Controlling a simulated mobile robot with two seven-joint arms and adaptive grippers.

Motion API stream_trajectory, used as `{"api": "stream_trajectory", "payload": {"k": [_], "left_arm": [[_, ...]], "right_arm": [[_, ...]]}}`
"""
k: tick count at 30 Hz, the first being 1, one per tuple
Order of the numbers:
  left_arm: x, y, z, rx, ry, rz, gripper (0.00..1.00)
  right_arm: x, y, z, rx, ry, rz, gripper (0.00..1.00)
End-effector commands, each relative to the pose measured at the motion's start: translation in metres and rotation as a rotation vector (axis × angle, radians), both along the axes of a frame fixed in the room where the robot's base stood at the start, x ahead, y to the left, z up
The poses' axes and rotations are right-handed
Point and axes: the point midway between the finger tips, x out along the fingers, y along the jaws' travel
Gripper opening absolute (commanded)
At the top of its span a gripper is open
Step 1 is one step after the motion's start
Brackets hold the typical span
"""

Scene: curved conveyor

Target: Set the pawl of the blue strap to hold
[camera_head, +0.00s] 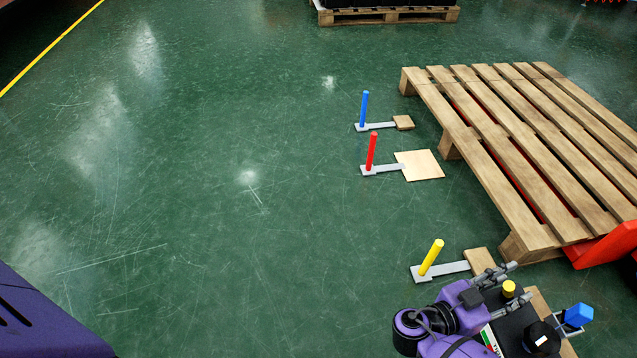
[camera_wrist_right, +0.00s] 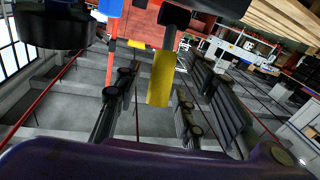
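A blue block-shaped handle (camera_head: 579,315) sits at the lower right of the head view, beside a black fitting (camera_head: 540,338). Blue also shows at the top left of the right wrist view (camera_wrist_right: 110,8). A yellow handle (camera_head: 508,288) stands left of it and hangs large mid-frame in the wrist view (camera_wrist_right: 160,80). My right gripper (camera_head: 508,283) is close to the yellow handle, its fingers spread apart in the wrist view (camera_wrist_right: 156,95). I cannot tell whether the yellow handle lies between them or beyond. The strap and pawl are not clearly visible. My left gripper is out of view.
Blue (camera_head: 364,108), red (camera_head: 371,152) and yellow (camera_head: 431,257) posts stand on grey plates on the floor, beside wooden pieces. A wooden pallet (camera_head: 530,140) lies at right, with a red part (camera_head: 608,245) at its near end.

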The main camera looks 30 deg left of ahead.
Motion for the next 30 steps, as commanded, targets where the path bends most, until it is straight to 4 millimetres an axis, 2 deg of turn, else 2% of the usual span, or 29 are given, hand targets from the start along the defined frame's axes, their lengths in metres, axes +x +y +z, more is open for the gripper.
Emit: {"api": "stream_trajectory", "payload": {"k": [6, 12, 15, 30], "left_arm": [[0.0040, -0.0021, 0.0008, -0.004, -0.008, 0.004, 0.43], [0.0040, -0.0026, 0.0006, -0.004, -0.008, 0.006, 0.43], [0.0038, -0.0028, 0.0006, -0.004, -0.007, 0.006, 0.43], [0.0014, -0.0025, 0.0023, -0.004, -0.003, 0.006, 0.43]], "right_arm": [[0.0001, -0.0002, 0.0002, 0.000, 0.000, 0.000, 0.36], [0.0000, -0.0001, 0.0001, 0.000, 0.000, 0.000, 0.09], [-0.0002, -0.0002, 0.0000, 0.000, 0.001, -0.001, 0.00], [-0.0010, -0.0018, 0.0003, 0.019, 0.019, -0.003, 0.00]]}}
